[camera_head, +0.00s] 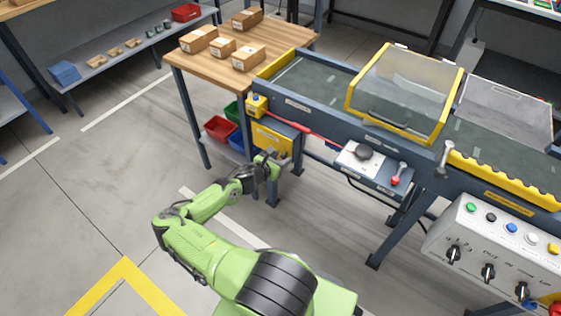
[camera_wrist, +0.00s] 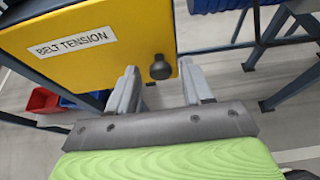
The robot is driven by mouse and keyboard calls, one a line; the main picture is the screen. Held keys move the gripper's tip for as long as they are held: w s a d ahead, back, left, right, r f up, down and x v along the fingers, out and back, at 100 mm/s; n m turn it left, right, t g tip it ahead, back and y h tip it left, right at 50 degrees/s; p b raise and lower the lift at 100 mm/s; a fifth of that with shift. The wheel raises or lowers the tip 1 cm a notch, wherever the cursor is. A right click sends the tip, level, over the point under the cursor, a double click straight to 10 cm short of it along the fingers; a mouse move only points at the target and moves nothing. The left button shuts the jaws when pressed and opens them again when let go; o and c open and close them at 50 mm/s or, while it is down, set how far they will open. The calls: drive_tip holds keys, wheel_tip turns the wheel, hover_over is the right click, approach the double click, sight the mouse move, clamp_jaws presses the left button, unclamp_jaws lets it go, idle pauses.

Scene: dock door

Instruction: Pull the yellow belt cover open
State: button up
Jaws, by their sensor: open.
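A yellow cover panel labelled "BELT TENSION" (camera_wrist: 88,42) fills the upper left of the wrist view, with a dark round knob (camera_wrist: 159,67) near its lower right corner. It looks shut. In the head view, the yellow panel (camera_head: 272,140) is on the side of the conveyor's left end. My gripper (camera_wrist: 159,78) is open, its two fingers on either side of the knob in the picture, with gaps on both sides. I cannot tell how far the fingertips reach around it. In the head view, my gripper (camera_head: 272,163) is close in front of the panel, its fingers small.
A yellow-framed clear guard (camera_head: 408,88) sits over the conveyor belt (camera_head: 317,84). A wooden table (camera_head: 205,72) with cartons and red, green and blue bins (camera_head: 219,128) are left. Open floor lies left.

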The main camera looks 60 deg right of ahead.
drive_tip(key=shift+d, duration=0.2)
clamp_jaws()
idle(0.3)
